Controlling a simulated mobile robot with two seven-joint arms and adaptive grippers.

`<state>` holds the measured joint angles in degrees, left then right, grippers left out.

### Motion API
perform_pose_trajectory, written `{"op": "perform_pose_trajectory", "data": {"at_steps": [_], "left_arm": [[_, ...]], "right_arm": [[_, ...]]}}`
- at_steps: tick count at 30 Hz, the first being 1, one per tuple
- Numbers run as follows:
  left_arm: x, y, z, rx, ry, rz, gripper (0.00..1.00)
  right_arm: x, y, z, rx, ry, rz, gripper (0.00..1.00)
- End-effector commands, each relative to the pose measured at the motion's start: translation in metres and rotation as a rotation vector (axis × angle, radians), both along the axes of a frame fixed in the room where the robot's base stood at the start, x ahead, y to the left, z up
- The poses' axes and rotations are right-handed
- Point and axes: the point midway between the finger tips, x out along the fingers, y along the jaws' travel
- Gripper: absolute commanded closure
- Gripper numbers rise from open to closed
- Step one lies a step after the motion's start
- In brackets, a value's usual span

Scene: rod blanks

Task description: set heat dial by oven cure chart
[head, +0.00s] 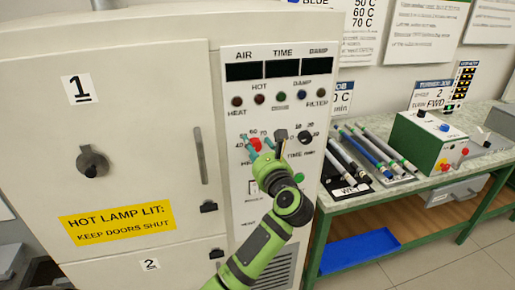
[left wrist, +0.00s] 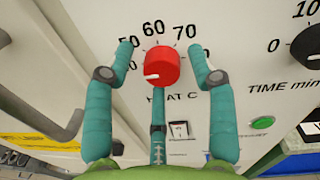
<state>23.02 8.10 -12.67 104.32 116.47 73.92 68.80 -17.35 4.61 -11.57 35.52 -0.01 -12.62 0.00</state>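The red heat dial (left wrist: 162,66) is in the left wrist view, under the numbers 50, 60 and 70 and above the label HEAT C. Its white mark points left and slightly down, near a number partly hidden by a finger. In the head view the dial (head: 256,144) is partly covered by my gripper. My left gripper (left wrist: 161,52) is open, one teal finger on each side of the dial, with gaps between. The oven cure chart (head: 360,18) on the wall shows BLUE and 50 C, 60 C, 70 C; its top is cut off. My right gripper is not in view.
The black time dial (head: 305,137) is right of the heat dial. A green button (left wrist: 262,122) and a small switch (left wrist: 180,130) are below. A yellow sign (head: 118,222) on the oven door reads HOT LAMP LIT. Several rods (head: 372,150) lie on the bench at right.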

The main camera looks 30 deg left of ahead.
Motion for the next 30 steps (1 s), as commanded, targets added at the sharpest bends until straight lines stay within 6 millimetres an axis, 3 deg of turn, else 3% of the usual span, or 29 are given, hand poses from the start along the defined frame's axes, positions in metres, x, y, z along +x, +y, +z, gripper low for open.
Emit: {"op": "perform_pose_trajectory", "data": {"at_steps": [1,3,17,30], "left_arm": [[0.0,0.0,0.0,0.0,0.0,0.0,0.69],[0.0,0.0,0.0,0.001,-0.001,0.0,0.97],[0.0,0.0,0.004,0.042,0.038,0.002,0.97],[0.001,0.0,0.008,0.256,0.285,0.002,0.98]], "right_arm": [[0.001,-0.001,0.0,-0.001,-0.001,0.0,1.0],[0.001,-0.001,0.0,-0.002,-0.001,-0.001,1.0],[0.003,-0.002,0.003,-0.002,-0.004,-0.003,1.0],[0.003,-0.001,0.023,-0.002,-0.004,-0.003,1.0]]}}
